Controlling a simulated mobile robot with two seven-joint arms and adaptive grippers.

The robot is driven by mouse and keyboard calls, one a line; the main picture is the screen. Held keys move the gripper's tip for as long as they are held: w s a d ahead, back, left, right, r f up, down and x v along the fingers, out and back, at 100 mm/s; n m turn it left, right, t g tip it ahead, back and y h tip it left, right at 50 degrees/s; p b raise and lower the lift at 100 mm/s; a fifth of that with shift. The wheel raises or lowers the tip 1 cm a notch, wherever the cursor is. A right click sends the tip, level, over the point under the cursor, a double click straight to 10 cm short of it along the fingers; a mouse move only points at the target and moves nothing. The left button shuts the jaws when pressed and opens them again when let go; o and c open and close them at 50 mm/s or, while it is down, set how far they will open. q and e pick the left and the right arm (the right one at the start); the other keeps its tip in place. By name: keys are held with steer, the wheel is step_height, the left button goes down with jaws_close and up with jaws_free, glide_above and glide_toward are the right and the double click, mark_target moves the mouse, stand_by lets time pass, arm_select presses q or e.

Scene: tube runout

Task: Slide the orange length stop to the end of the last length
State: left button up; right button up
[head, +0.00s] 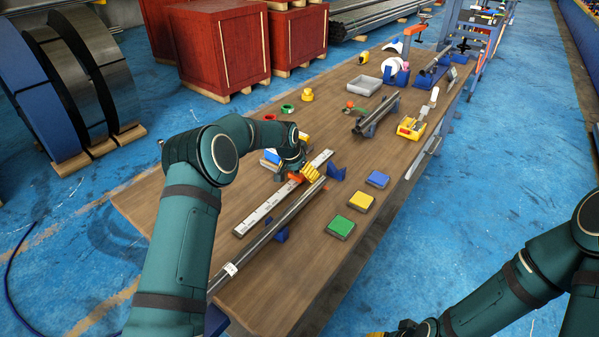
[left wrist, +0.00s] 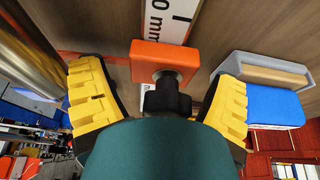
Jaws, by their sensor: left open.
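The orange length stop (head: 294,177) sits on the white ruler (head: 257,217), partly hidden by my left gripper. In the left wrist view the stop (left wrist: 150,57) is an orange block with a black knob (left wrist: 166,100) facing the camera. The ruler (left wrist: 170,20) carries black print ending in "mm". My left gripper (head: 305,173) is over the stop. Its yellow fingers (left wrist: 160,100) are spread on both sides of the knob, with gaps to it. My right gripper (head: 385,334) shows only partly at the bottom edge, so its state is unclear.
A long silver tube (head: 262,237) lies beside the ruler on blue supports (head: 337,173). Green (head: 341,228), yellow (head: 361,201) and blue (head: 377,179) pads lie on the wooden table to the right. A grey tray (head: 363,86) and a yellow tool (head: 410,128) are farther back.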

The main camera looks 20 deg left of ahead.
arm_select(q)
steer(key=shift+v, duration=3.95)
